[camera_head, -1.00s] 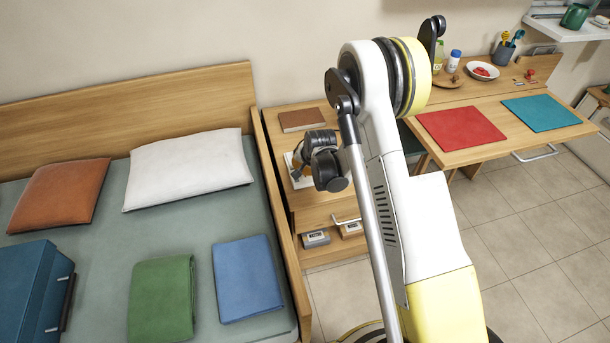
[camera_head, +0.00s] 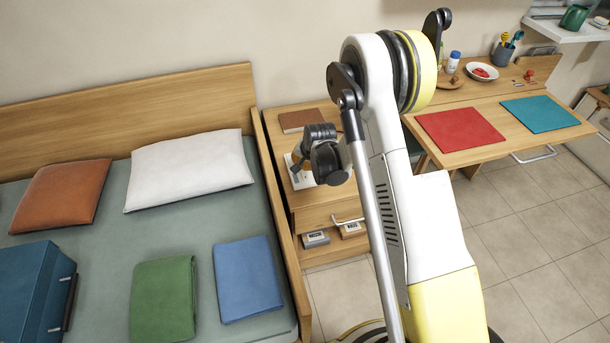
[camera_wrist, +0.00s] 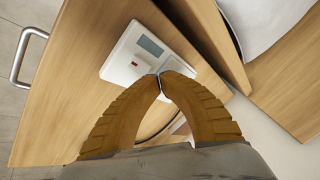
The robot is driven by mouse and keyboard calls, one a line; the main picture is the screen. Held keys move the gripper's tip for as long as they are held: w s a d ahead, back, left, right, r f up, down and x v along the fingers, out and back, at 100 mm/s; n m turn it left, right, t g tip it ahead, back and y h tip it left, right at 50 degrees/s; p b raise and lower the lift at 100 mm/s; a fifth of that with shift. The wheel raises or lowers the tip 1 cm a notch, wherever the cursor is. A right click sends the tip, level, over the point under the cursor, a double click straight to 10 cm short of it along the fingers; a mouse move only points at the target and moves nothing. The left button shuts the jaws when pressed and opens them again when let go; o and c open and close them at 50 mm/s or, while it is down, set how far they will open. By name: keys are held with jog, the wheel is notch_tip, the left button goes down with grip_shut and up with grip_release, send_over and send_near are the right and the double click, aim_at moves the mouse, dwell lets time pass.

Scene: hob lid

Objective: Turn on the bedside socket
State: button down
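The bedside socket is a white plate (camera_wrist: 133,62) on the wooden bedside cabinet top, with a grey rectangle and a small switch with a red mark (camera_wrist: 136,64). In the head view only part of the plate (camera_head: 289,167) shows behind my wrist. My gripper (camera_wrist: 160,77) has its two ribbed tan fingers brought together at the tips, with nothing seen held. In the wrist view the tips overlap the plate's lower right edge, beside the switch. I cannot tell whether they touch it. My gripper's fingers are mostly hidden by my wrist in the head view.
A brown book (camera_head: 301,120) lies at the cabinet's back. The bed's wooden side (camera_head: 276,190) stands close on the left. A drawer handle (camera_wrist: 24,58) juts from the cabinet front. A desk (camera_head: 497,145) is to the right.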

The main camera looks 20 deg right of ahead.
jog(key=shift+w+r+p, duration=0.15)
jog(key=shift+r+p, duration=0.3)
jog(key=shift+r, duration=0.5)
jog(key=shift+w+r+p, duration=0.15)
jog(key=shift+r+p, duration=0.25)
jog(key=shift+r, duration=0.55)
jog(key=shift+r, duration=0.1)
notch_tip(320, 180, up, 12)
jog(key=f+n, duration=0.1)
jog(key=n, duration=0.1)
send_over(305, 179)
jog(key=s+r+n, duration=0.2)
jog(key=s+r, duration=0.7)
jog(key=r, duration=0.4)
jog(key=s+r+n, duration=0.2)
jog(key=s, duration=0.9)
jog(key=s+r+n+t, duration=0.1)
jog(key=s+r, duration=0.1)
jog(key=s, duration=0.8)
jog(key=shift+s+d+r+n+t+h, duration=0.2)
jog(key=shift+s+n+t+h, duration=0.1)
jog(key=shift+s+n+h, duration=0.1)
